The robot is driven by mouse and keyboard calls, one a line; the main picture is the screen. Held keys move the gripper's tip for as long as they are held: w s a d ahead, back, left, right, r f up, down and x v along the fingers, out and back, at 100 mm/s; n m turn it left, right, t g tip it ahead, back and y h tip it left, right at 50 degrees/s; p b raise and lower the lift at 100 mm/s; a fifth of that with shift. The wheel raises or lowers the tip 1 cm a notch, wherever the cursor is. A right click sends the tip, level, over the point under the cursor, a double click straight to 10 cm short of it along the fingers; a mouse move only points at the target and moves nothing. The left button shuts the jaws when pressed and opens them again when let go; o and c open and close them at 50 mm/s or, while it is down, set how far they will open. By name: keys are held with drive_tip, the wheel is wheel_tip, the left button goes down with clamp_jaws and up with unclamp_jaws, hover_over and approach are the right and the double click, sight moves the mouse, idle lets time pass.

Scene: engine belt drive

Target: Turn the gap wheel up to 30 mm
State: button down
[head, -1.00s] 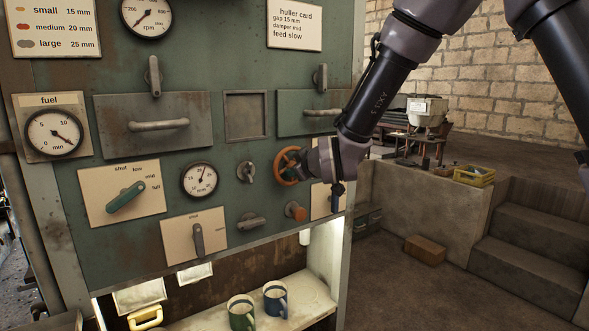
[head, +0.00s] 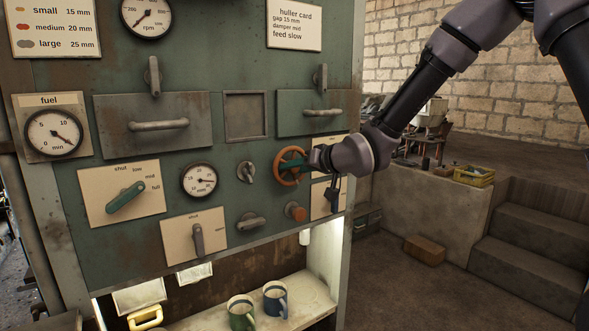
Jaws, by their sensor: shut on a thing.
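The orange-brown hand wheel (head: 279,175), which I take as the gap wheel, sits on the green panel, right of centre. My gripper (head: 300,164) reaches it from the right and is shut on the right side of its rim. The fingertips partly cover the wheel's hub and right side. A round gauge (head: 200,180) marked in mm is left of the wheel. Its needle points right and slightly down; its small numbers are hard to read.
Between gauge and wheel is a small grey knob (head: 246,171). Below the wheel are an orange knob (head: 296,212) and a grey lever (head: 250,221). A huller card (head: 294,26) reads gap 15 mm. Two mugs (head: 241,312) stand on the lower shelf.

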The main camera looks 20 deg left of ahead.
drive_tip(key=shift+m+g+y, duration=0.5)
drive_tip(key=shift+m+y, duration=0.2)
drive_tip(key=shift+m, duration=0.6)
drive_tip(key=c, duration=0.8)
unclamp_jaws()
drive_tip(key=v, duration=1)
drive_tip(key=shift+s+d, duration=0.2)
drive_tip(key=shift+d, duration=0.15)
